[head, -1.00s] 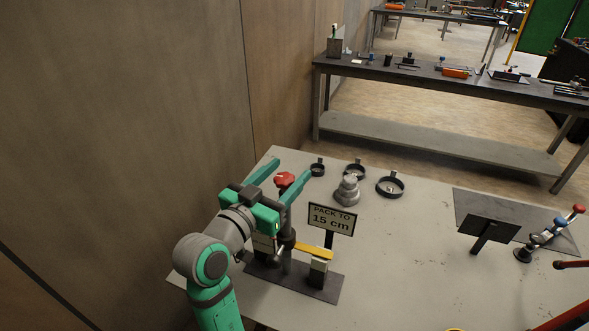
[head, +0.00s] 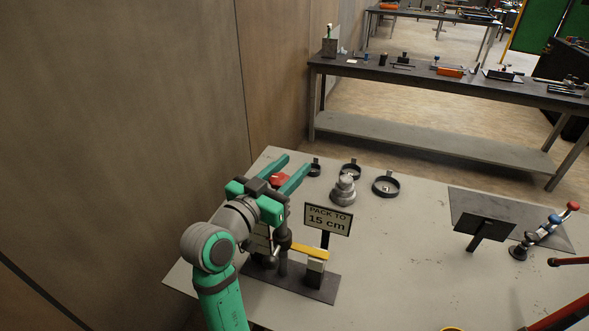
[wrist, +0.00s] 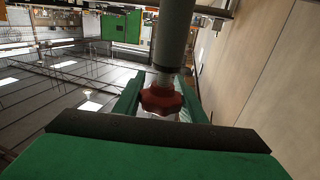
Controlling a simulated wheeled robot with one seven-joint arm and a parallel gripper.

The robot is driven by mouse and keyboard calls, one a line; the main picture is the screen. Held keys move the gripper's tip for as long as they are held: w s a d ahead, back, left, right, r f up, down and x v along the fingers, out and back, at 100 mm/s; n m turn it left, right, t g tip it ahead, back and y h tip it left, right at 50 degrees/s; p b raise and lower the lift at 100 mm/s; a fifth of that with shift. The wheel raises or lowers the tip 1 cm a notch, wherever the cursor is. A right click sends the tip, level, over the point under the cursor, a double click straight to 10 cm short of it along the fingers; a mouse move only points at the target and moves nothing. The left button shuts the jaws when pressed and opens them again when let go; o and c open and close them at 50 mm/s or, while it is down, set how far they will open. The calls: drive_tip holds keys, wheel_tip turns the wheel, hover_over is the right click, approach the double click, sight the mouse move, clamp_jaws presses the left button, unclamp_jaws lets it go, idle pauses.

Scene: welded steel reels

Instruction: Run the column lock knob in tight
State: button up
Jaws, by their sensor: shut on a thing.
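The red lobed knob (head: 279,181) is between the two green fingers of my gripper (head: 297,162) in the head view. In the wrist view the knob (wrist: 160,98) sits at the end of a threaded shank by a grey post (wrist: 173,35), with a finger on each side. My gripper is shut on it. The dark column (head: 283,250) stands on a dark base plate (head: 312,288), partly hidden behind my arm. Whether the knob is seated tight cannot be seen.
A yellow bar (head: 310,251) lies beside the column. A sign (head: 328,219) reading "PACK TO 15 cm" stands close behind. Black rings (head: 386,187) and stacked grey weights (head: 343,191) lie farther back. A wooden wall (head: 180,110) is close on the left.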

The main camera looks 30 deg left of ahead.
sight(272, 185)
drive_tip(key=shift+s+d+m+h, duration=0.1)
drive_tip(key=shift+s+m+h, duration=0.15)
drive_tip(key=shift+m+h, duration=0.55)
drive_tip(key=o, duration=1.1)
drive_tip(key=shift+c, duration=0.2)
drive_tip(key=shift+d, duration=0.1)
drive_tip(key=s, duration=0.7)
drive_tip(key=s+a, duration=0.1)
drive_tip(key=s, duration=0.3)
